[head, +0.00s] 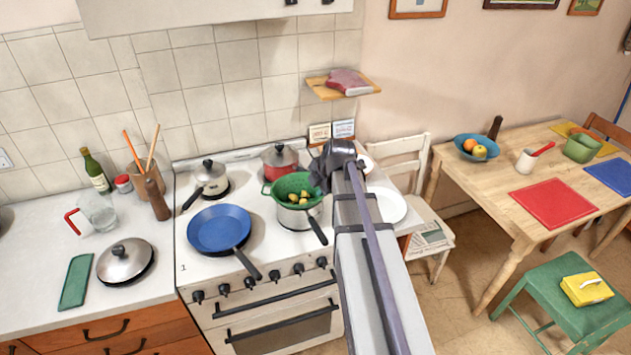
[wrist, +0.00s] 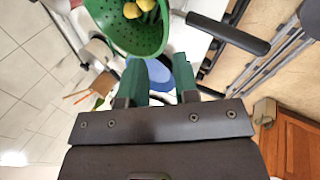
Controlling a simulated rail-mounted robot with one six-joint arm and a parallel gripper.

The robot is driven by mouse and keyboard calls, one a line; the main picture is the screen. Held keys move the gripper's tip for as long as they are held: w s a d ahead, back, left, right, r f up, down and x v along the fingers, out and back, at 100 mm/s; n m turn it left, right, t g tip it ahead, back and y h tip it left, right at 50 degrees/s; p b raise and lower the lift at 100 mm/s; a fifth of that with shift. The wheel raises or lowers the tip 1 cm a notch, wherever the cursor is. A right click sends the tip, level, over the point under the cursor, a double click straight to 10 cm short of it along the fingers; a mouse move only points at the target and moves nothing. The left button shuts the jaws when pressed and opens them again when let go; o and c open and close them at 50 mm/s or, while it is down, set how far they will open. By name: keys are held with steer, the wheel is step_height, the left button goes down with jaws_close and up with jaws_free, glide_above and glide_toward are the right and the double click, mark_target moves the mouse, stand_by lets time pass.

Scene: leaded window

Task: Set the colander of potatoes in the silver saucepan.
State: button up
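The green colander (head: 283,185) with yellow potatoes (head: 293,197) is at the silver saucepan (head: 299,218) on the front right of the stove. Its bowl overlaps the pan's mouth and it looks seated there, though the contact is hidden. The pan's black handle (head: 318,231) points to the front right. My gripper (head: 322,172) is at the colander's right rim. In the wrist view, the colander (wrist: 108,30) fills the top, with potatoes (wrist: 148,7) inside. My two fingers (wrist: 162,72) are spread apart just below its rim, with no handle visible between them.
A blue frying pan (head: 219,228) is left of the saucepan. A red pot (head: 279,163) and a lidded pan (head: 210,178) stand behind. A white plate (head: 390,205) lies to the right.

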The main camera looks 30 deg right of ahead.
steer(key=s+a+f+m+g, duration=0.1)
steer(key=s+a+m+g, duration=0.1)
steer(key=s+a+m, duration=0.5)
steer(key=s+a+m+g, duration=0.3)
steer(key=s+a+m, duration=0.4)
steer(key=a+m, duration=0.4)
steer(key=a, duration=0.3)
steer(key=shift+s+a+f+m, duration=0.3)
steer(key=shift+s+a+f, duration=0.05)
steer(key=shift+f, duration=0.05)
